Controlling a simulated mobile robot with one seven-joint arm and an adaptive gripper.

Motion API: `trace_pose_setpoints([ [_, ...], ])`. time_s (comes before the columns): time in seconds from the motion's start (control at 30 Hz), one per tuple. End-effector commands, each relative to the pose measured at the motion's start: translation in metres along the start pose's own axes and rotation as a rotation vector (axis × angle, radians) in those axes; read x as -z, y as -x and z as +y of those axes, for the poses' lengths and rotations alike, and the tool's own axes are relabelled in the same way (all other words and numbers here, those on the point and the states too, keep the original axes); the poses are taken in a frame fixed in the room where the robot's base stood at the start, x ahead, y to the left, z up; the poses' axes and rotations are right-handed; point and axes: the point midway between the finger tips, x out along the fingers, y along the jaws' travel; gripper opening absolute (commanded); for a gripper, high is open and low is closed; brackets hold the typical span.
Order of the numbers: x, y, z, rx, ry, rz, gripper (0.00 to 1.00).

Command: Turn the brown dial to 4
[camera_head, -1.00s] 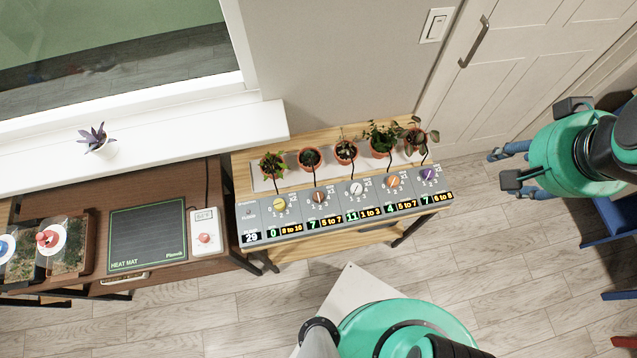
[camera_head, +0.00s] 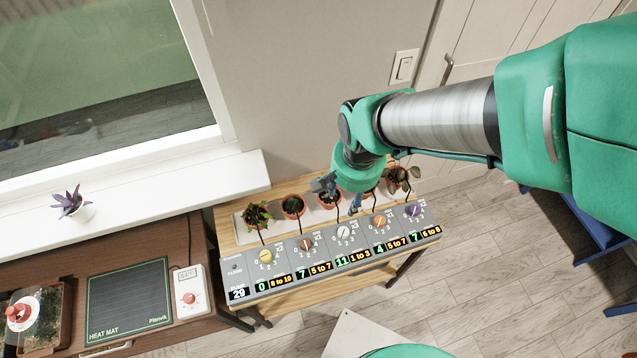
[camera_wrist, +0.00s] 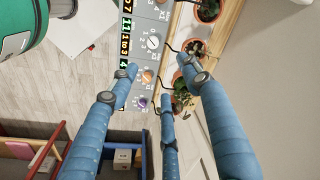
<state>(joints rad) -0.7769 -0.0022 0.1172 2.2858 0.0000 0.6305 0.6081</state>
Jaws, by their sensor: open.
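The brown dial (camera_head: 306,244) is second from the left on the grey control panel (camera_head: 234,289), between a yellow dial (camera_head: 265,256) and a white dial (camera_head: 344,232). My gripper (camera_head: 340,195) is open and empty, above the middle potted plants and behind the white dial, up and right of the brown dial. In the wrist view my gripper (camera_wrist: 158,72) has its blue fingers spread above the panel's right half and the pots. The brown dial is at most barely at the top edge there.
An orange dial (camera_head: 380,221) and a purple dial (camera_head: 413,210) are to the right. Several potted plants (camera_head: 293,205) stand behind the panel, partly hidden by my arm. A heat mat (camera_head: 128,300) lies left, beside its controller (camera_head: 189,292).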

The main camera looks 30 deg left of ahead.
Motion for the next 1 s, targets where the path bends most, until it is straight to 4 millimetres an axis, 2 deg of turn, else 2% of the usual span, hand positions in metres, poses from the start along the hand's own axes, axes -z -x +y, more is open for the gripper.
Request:
trace_pose_setpoints([
  [0.03,-0.008,-0.016,-0.014,-0.008,0.014,-0.017,0.48],
  [0.2,-0.033,-0.059,-0.053,-0.030,0.032,-0.056,0.48],
  [0.4,-0.057,-0.095,-0.081,-0.052,0.046,-0.083,0.48],
  [0.6,-0.067,-0.107,-0.091,-0.061,0.049,-0.092,0.48],
  [1.0,-0.067,-0.108,-0.091,-0.061,0.049,-0.092,0.48],
])
